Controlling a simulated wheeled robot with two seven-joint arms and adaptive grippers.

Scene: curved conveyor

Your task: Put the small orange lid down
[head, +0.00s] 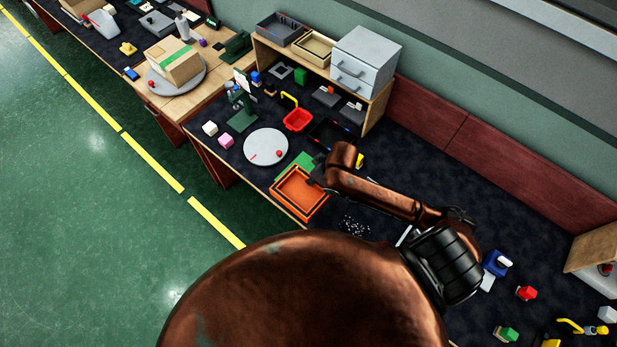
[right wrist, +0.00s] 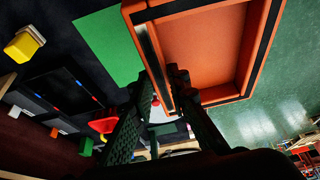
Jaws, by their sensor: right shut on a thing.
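The orange lid (head: 299,192) looks like a shallow open tray with a raised rim. In the head view it is at the front edge of the dark worktop, beside a green sheet (head: 291,165). In the right wrist view the lid (right wrist: 212,48) fills the upper right, with a dark band along its rim. My right gripper (head: 319,177) is at its far right edge; in the wrist view the gripper's fingers (right wrist: 181,88) are shut on that rim. Whether the lid touches the surface below is unclear. My left gripper is not in view.
A round white plate (head: 262,150), a red bin (head: 298,120) and a black tray (head: 333,134) stand just behind. White bits (head: 355,226) lie to the right. The dark worktop towards the back right is mostly clear.

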